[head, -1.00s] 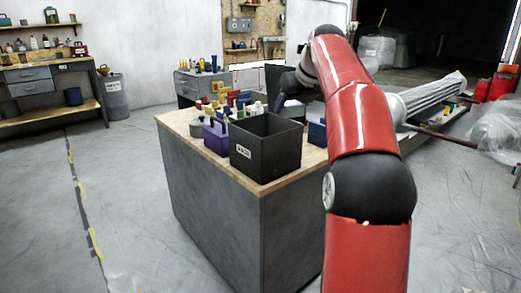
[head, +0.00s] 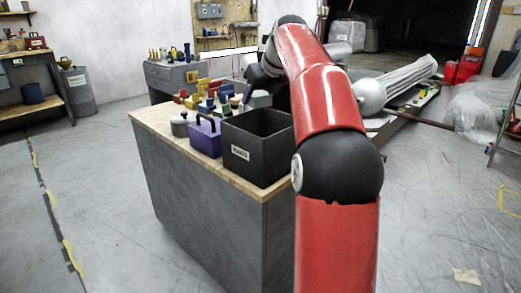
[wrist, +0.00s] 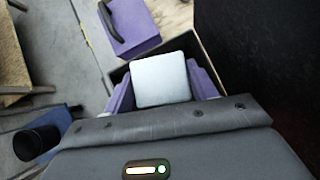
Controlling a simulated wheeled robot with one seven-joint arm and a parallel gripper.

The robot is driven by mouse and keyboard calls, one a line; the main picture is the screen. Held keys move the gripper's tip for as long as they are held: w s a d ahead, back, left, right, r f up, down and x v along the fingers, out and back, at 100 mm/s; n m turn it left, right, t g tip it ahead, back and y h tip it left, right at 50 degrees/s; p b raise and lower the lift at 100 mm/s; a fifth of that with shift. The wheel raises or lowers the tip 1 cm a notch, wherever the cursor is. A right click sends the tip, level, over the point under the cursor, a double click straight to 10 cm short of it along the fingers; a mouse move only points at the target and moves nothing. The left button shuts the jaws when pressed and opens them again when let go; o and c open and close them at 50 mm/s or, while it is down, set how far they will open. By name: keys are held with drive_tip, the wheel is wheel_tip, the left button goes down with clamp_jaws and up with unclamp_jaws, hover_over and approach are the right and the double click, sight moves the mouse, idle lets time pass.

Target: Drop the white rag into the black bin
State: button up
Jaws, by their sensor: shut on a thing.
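The black bin (head: 244,168) is an open, square, dark box with a white label, standing upright on the near right of the wooden-topped table in the head view. My gripper (wrist: 162,90) has purple fingers on both sides of the pale white rag (wrist: 160,78), which looks like a flat, rounded square. The fingers are shut on it. In the head view my dark wrist is beyond the bin's far rim; the rag and fingertips cannot be made out there. A dark rim shows behind the rag in the wrist view, but I cannot tell whether the rag is over the opening.
A purple toolbox (head: 205,138) stands left of the bin; it also shows in the wrist view (wrist: 132,28). A grey pot (head: 181,126) and several coloured items crowd the table (head: 150,116). The floor (head: 90,190) left of the table is clear.

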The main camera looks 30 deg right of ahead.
wheel_tip(320, 180, down, 4)
drive_tip(key=b, duration=0.3)
drive_tip(key=shift+f+b, duration=0.2)
drive_tip(key=shift+b, duration=0.15)
drive_tip(key=o, duration=1.1)
drive_tip(key=p+v, duration=0.1)
drive_tip(key=v, duration=0.7)
drive_tip(key=shift+f, duration=0.1)
